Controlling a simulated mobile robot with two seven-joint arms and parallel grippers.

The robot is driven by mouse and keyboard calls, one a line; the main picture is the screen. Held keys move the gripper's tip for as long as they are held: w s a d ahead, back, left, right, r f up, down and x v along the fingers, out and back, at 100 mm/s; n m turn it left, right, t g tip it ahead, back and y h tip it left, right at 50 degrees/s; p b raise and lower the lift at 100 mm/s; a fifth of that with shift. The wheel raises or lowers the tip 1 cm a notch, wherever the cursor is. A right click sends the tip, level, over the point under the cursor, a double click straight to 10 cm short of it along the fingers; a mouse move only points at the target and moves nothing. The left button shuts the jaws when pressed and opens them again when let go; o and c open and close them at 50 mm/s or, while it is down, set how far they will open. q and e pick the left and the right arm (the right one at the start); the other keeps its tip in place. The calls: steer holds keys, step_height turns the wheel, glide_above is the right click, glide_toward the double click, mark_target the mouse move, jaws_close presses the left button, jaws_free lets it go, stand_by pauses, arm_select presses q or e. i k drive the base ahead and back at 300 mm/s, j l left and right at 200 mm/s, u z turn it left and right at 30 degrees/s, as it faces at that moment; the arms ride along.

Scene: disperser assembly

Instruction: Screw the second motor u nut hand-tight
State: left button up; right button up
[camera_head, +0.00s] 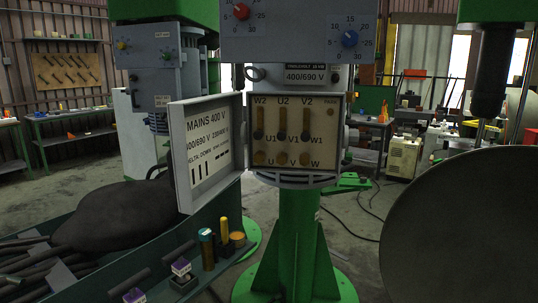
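The open terminal box (328,134) sits mid-picture on a green column, under a control head. Below is a row of brass-coloured fittings, one each at U (259,158), V (281,158) and W (304,158). Whether any nut there is loose or tight is too small to tell. The box's door (207,150) hangs open to the left, with a wiring label on it. Neither gripper shows.
A large dark disc (465,225) fills the lower right.

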mark_target(260, 156)
steer(key=i+l+u, duration=0.1)
steer(key=i+l, duration=0.35)
steer(key=l, duration=0.2)
steer(key=i+l+u, duration=0.15)
steer(key=l, duration=0.2)
steer(key=i, duration=0.05)
